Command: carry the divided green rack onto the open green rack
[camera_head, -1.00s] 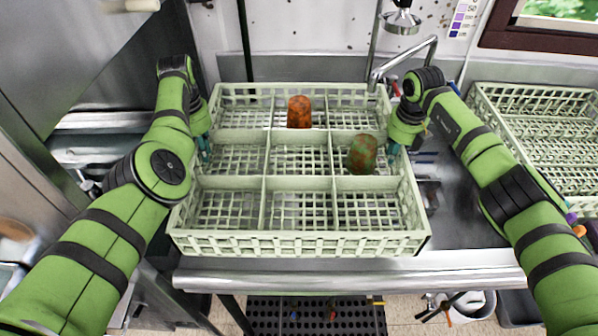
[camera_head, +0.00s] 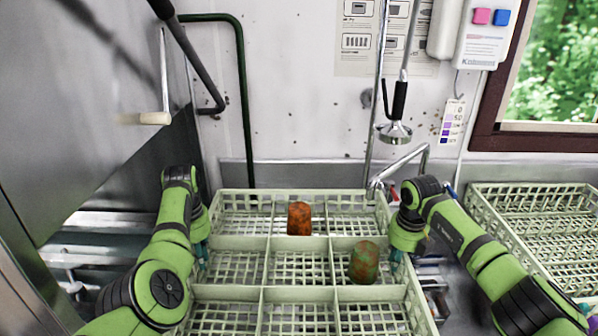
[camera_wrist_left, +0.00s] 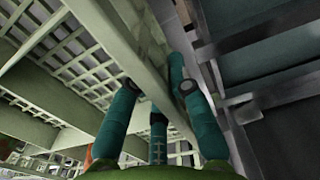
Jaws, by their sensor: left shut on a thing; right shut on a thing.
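The divided green rack (camera_head: 301,294) is a pale green crate with several compartments, in the middle of the head view. A rusty orange cup (camera_head: 299,218) is in its back middle compartment, and a green-brown cup (camera_head: 364,262) is in its middle right one. My left gripper (camera_head: 202,254) is shut on the rack's left wall, which also runs between its teal fingers in the left wrist view (camera_wrist_left: 150,70). My right gripper (camera_head: 397,256) is shut on the right wall. The open green rack (camera_head: 487,209), undivided inside, is at the right, partly cut off by the frame.
A chrome faucet (camera_head: 404,166) stands behind the rack's right back corner, and a spray head (camera_head: 394,132) hangs above it. A wall is behind. A grey metal machine with a lever handle (camera_head: 145,118) is at the left.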

